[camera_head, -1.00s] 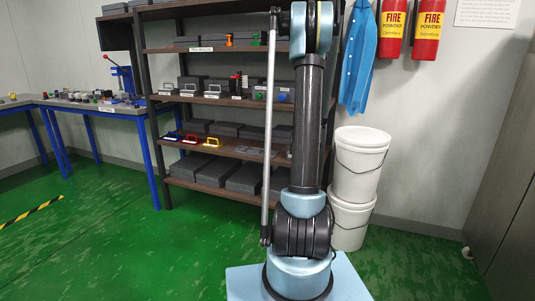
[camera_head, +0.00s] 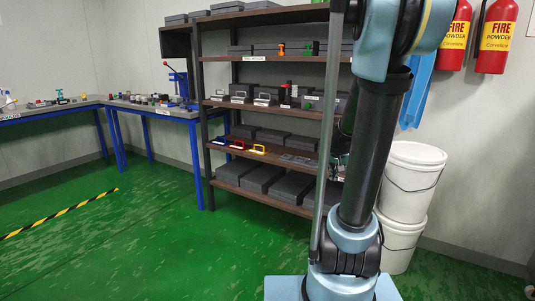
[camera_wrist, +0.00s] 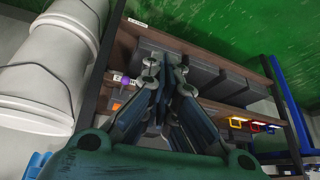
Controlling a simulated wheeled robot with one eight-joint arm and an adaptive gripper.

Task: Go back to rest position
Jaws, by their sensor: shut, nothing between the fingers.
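My gripper (camera_wrist: 168,66) shows in the wrist view with its fingers together and nothing between them. It points toward the shelf rack, whose boards and grey boxes fill the view behind the fingers. I cannot tell how far it is from the shelf. In the head view my arm stands upright at the right of centre and hides the right part of the rack, and my gripper cannot be made out clearly there.
The shelf rack (camera_head: 220,182) holds grey boxes (camera_head: 262,178) and small coloured items. White buckets (camera_head: 412,178) are stacked at its right. A blue-legged bench (camera_head: 150,110) stands left. Fire extinguishers (camera_head: 496,37) hang on the wall. The green floor (camera_head: 140,250) is clear.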

